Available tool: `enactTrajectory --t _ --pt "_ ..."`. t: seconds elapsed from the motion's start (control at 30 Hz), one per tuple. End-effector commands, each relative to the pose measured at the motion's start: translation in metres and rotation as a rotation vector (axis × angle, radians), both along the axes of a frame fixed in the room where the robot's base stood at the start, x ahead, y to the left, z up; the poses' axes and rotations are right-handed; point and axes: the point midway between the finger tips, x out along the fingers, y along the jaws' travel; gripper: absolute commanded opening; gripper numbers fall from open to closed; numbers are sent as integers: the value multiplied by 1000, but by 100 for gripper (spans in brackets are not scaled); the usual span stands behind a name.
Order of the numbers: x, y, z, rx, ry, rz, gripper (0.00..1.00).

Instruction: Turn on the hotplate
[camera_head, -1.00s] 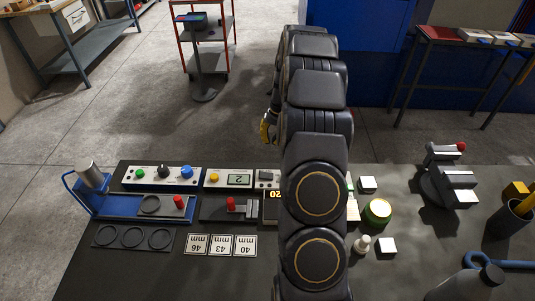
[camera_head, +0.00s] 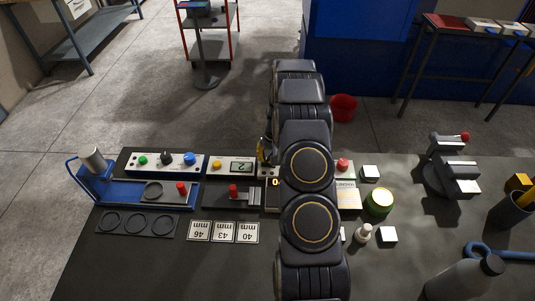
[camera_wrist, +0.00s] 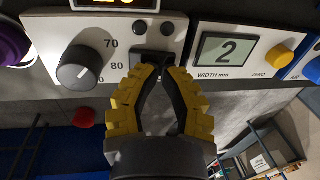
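The hotplate's likely control panel shows in the wrist view as a white panel (camera_wrist: 105,22) with a black knob (camera_wrist: 85,68), marks 70 and 80, two small dark buttons and a dark rocker-like switch (camera_wrist: 151,57). An orange-lit display (camera_wrist: 120,4) is cut off at the top edge. My gripper (camera_wrist: 160,64) is pointed at this panel. Its yellow fingers have their tips together, empty, at the switch; I cannot tell whether they touch it. In the head view my arm hides most of the panel, and only a yellow bit of my gripper (camera_head: 262,151) shows.
Right are a red button (camera_head: 343,164), a yellow-green round container (camera_head: 379,202) and a vise (camera_head: 451,168).

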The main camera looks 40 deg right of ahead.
Motion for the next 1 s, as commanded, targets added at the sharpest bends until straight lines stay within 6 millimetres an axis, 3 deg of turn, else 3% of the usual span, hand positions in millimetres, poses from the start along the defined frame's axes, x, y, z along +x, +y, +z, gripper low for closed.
enactTrajectory --t 0.47,1.0 --pt "2 4 -10 -111 118 7 0" --pt "-7 -4 -10 -106 119 0 0"
